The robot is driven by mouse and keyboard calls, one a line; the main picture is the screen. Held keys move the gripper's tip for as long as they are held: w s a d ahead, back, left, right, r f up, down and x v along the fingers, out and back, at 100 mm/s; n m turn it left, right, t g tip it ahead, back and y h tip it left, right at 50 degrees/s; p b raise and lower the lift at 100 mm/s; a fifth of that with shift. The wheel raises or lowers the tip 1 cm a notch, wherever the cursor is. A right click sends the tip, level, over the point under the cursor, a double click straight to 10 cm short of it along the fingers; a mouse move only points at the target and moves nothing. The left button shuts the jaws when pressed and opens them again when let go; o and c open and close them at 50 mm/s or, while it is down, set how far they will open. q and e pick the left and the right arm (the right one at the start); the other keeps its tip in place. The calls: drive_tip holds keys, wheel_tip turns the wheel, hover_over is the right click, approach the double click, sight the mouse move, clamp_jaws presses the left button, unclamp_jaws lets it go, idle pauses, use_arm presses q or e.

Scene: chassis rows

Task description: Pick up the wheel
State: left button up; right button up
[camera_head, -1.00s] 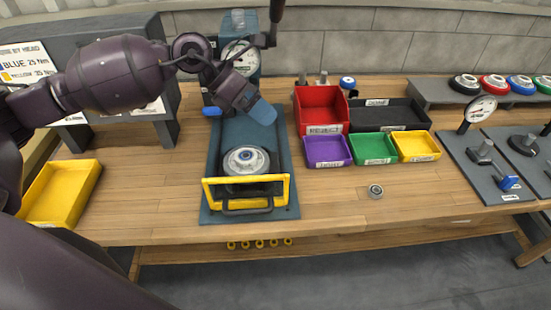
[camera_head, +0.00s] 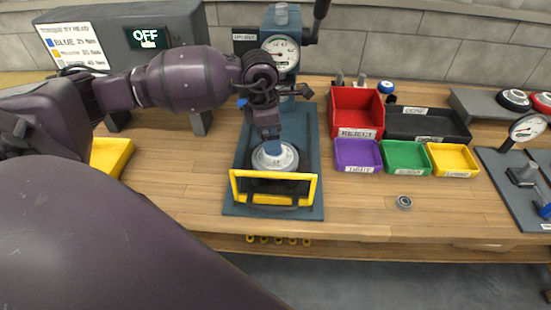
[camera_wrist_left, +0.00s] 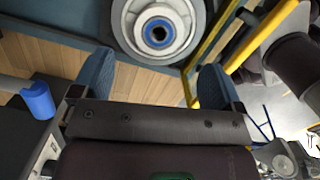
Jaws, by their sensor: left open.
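The wheel (camera_head: 275,157) is a grey and white disc with a blue hub. It sits on a dark support on the blue base plate (camera_head: 241,209), behind a yellow guard frame (camera_head: 273,200). In the left wrist view the wheel (camera_wrist_left: 160,30) shows at the top, just beyond the fingertips. My left gripper (camera_head: 272,147) is at the back edge of the wheel, above it in the picture. Its two blue fingers (camera_wrist_left: 157,75) are spread apart with nothing between them. Whether they touch the wheel cannot be told. My right gripper is not in view.
A gauge press (camera_head: 281,55) stands behind the plate. To the right are a red bin (camera_head: 357,110), a black bin (camera_head: 428,124), and purple, green and yellow bins. A small metal ring (camera_head: 404,202) lies on clear bench to the right. A yellow tray (camera_head: 110,155) is at left.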

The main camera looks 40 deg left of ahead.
use_arm(q)
drive_tip(key=shift+w+f, duration=0.1)
drive_tip(key=shift+f, duration=0.25)
drive_tip(key=f, duration=0.4)
drive_tip(key=shift+w+d+f, duration=0.1)
drive_tip(key=shift+w+d, duration=0.2)
drive_tip(key=shift+w, duration=0.05)
drive_tip(key=shift+f, duration=0.15)
drive_tip(key=c, duration=1.2)
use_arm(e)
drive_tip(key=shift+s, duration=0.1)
